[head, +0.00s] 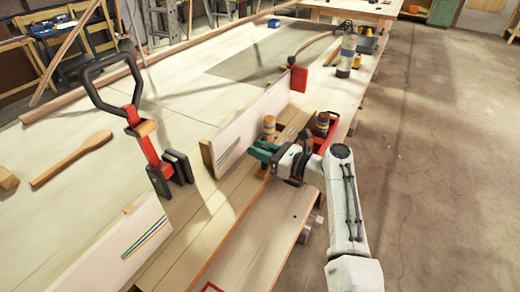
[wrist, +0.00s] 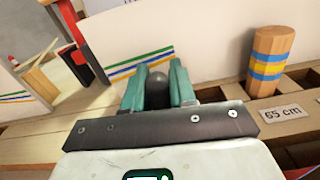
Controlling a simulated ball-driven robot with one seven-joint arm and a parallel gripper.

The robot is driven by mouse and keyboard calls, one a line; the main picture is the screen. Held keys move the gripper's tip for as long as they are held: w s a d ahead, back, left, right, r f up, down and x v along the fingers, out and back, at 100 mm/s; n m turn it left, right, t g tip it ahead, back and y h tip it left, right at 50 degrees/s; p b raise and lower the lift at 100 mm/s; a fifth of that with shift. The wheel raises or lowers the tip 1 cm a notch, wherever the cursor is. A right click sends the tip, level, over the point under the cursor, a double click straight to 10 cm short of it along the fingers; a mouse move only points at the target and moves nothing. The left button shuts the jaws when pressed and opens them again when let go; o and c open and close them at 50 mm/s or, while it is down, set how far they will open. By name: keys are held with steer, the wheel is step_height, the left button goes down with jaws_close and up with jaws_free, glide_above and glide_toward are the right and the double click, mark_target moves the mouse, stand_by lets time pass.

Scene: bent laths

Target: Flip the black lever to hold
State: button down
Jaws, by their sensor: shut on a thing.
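My gripper (head: 261,151) has teal fingers, low beside the white board near the middle of the bench. In the wrist view my gripper (wrist: 158,86) is shut on a dark rounded knob, which looks like the end of the black lever (wrist: 157,84). Only the knob's top shows between the fingers; the rest of the lever and any hold marking are hidden. In the head view the fingers hide the knob.
A banded wooden peg (wrist: 268,62) stands right of the fingers, by a "65 cm" label (wrist: 282,114). A red clamp with a black loop handle (head: 147,145) rises at the left. The white board (head: 245,132) stands close behind the fingers. Floor at right is clear.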

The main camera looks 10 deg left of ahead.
steer(key=c, duration=1)
jaws_free()
steer(key=shift+d, duration=0.15)
steer(key=v, duration=1)
steer(key=shift+s+d, duration=0.1)
steer(key=shift+d, duration=0.2)
